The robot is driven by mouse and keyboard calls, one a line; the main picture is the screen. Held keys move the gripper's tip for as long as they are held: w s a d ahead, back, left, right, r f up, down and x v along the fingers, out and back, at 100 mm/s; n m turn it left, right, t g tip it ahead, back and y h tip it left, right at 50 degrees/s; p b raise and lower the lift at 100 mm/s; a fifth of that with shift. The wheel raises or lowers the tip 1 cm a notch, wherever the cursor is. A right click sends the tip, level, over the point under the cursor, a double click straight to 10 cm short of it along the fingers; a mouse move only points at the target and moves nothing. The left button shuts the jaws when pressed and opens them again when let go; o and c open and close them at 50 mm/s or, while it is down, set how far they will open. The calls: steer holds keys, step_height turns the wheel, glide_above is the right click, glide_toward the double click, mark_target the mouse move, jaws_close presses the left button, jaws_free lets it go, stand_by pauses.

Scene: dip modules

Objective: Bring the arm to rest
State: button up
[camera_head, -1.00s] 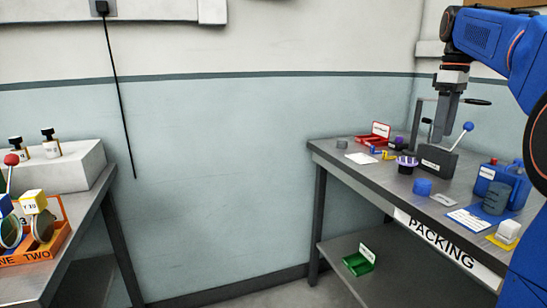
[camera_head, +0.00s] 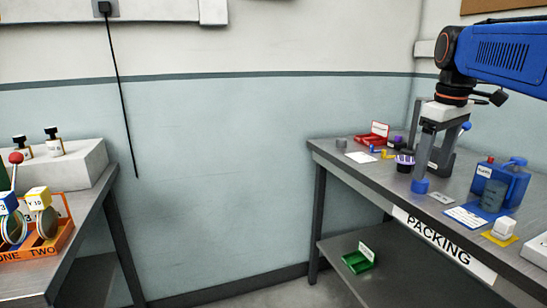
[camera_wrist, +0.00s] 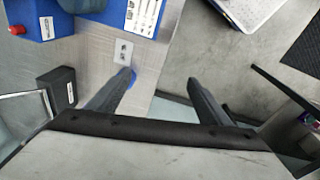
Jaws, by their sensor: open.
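My gripper (camera_head: 434,176) hangs over the packing bench at the right in the head view, its two fingers pointing down. The fingers stand apart with nothing visible between them, and the wrist view also shows the wide gap (camera_wrist: 160,82). In the head view a small blue cylinder (camera_head: 420,186) shows at the tip of the left finger. Whether they touch is unclear. In the wrist view a blue edge shows behind the left fingertip. My arm reaches in from the upper right and its base end is out of view.
The packing bench (camera_head: 340,163) holds a red open box (camera_head: 373,137), a purple-and-black cup (camera_head: 405,161), a blue container (camera_head: 503,180) and a white block (camera_head: 504,228). A green tray (camera_head: 357,262) lies on its lower shelf. Another table with an orange rack (camera_head: 60,240) stands left. Floor shows between them.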

steer(key=s+a+f+m+t, duration=0.1)
steer(key=s+a+f+m, duration=0.2)
steer(key=s+f, duration=0.7)
steer(key=s+a+f+m+t, duration=0.2)
steer(key=s+a+f, duration=0.3)
steer(key=s+f, duration=0.6)
step_height(320, 180, down, 4)
steer(key=shift+a+f+m, duration=0.1)
steer(key=shift+a+m, duration=0.3)
steer(key=shift+c, duration=0.6)
